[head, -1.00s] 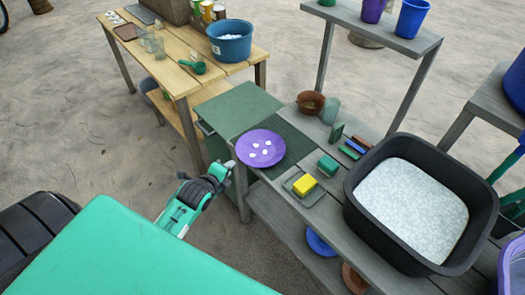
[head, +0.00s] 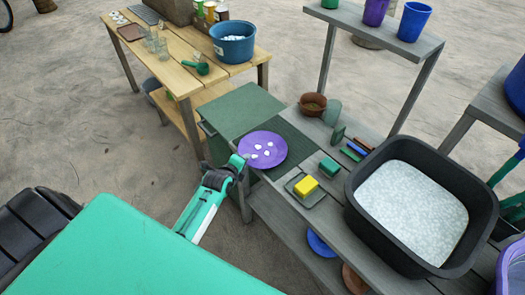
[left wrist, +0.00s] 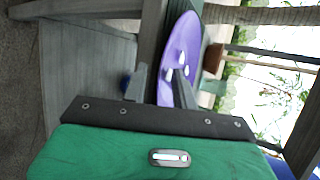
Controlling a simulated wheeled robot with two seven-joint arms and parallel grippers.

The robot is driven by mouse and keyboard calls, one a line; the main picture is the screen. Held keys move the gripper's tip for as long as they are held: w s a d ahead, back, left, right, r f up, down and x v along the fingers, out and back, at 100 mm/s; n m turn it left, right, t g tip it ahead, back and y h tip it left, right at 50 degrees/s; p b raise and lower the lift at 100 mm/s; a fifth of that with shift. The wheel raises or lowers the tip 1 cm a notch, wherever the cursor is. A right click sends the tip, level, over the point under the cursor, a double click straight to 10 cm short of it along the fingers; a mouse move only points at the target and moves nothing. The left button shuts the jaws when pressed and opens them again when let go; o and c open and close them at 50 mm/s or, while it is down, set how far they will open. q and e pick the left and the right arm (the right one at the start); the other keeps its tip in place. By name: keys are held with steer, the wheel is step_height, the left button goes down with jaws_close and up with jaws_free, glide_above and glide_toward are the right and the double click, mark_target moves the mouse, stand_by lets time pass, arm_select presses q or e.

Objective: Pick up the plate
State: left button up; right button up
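The purple plate (head: 263,160) lies on a dark green mat at the left end of the grey bench, with several small white pieces on it. My left gripper (head: 241,164) is at the plate's left edge in the head view. In the left wrist view the plate (left wrist: 172,60) appears edge-on, and its near rim reaches between the two spread fingers of my left gripper (left wrist: 162,85). The fingers look open, with gaps beside the rim. I cannot tell whether either finger touches it. My right gripper is not in view.
A yellow sponge on a tray (head: 295,190) and a green block (head: 329,166) sit right of the plate. A black tub (head: 357,220) of white granules stands farther right. A brown bowl (head: 312,104) is behind. A wooden table (head: 176,75) stands back left.

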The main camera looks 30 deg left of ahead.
arm_select(q)
steer(key=shift+c, duration=0.5)
jaws_close()
steer(key=shift+r, duration=0.1)
